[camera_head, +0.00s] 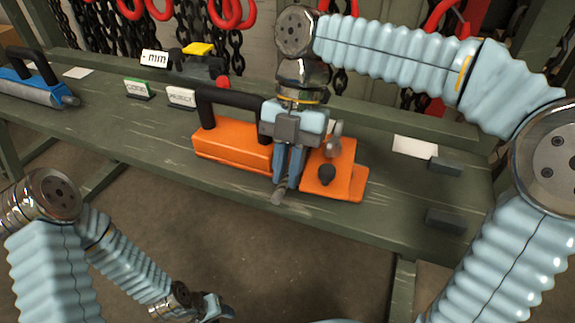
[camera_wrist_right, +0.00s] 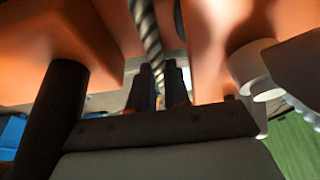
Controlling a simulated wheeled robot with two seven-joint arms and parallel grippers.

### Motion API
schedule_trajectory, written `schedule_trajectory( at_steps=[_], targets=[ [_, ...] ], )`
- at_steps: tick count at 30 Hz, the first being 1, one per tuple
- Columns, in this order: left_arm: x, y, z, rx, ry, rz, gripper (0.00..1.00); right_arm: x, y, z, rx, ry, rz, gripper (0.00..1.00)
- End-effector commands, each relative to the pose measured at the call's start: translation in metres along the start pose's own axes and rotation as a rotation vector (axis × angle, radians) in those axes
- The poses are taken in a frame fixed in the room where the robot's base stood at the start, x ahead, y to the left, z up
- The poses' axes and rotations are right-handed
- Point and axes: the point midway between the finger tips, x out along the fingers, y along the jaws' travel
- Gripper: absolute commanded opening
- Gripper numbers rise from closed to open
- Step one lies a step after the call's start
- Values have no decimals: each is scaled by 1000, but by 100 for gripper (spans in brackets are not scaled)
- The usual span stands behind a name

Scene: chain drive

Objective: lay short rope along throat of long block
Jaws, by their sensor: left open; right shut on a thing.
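The long block is an orange body (camera_head: 235,143) with a black handle and a lower orange part (camera_head: 340,180) bearing a black knob. My right gripper (camera_head: 285,182) points down at the gap between these parts and is shut on the short rope (camera_head: 278,197). Only a grey rope end shows below its fingers. In the right wrist view, the twisted rope (camera_wrist_right: 150,38) runs away from the fingers (camera_wrist_right: 160,88) between two orange faces. I cannot tell whether it rests on the throat floor. My left gripper (camera_head: 215,306) is low at the front, open and empty, away from the bench.
A blue tool (camera_head: 38,92) lies at the bench's left end. Signs (camera_head: 181,97) and a yellow-topped black device (camera_head: 199,60) stand behind the block. Dark small blocks (camera_head: 446,220) and a white card (camera_head: 415,147) lie to the right. The green bench (camera_head: 120,135) is clear front left.

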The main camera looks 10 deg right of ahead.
Motion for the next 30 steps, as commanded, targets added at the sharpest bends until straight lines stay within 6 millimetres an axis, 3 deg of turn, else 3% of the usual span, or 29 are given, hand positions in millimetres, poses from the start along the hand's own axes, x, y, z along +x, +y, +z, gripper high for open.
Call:
schedule_trajectory(
  at_steps=[5, 6, 12, 20, 23, 30],
  targets=[
    [3, -1, 0, 0, 0, 0, 43, 4, 0, 2, 0, 0, 0, 0],
    [3, -1, 0, 0, 0, 0, 43, 4, 0, 2, 0, 0, 1, 20],
    [2, -1, 0, 0, 0, 0, 43, 3, 0, 2, 0, 0, 0, 46],
    [0, -2, -1, -2, 2, -2, 43, -4, 0, 2, 1, 0, 0, 46],
    [-3, 1, 0, -1, 1, -1, 43, -21, 1, 1, 1, -1, 2, 46],
    [-16, 7, 0, 1, -1, 1, 43, -82, 1, 0, -1, -1, 4, 46]
  ],
)
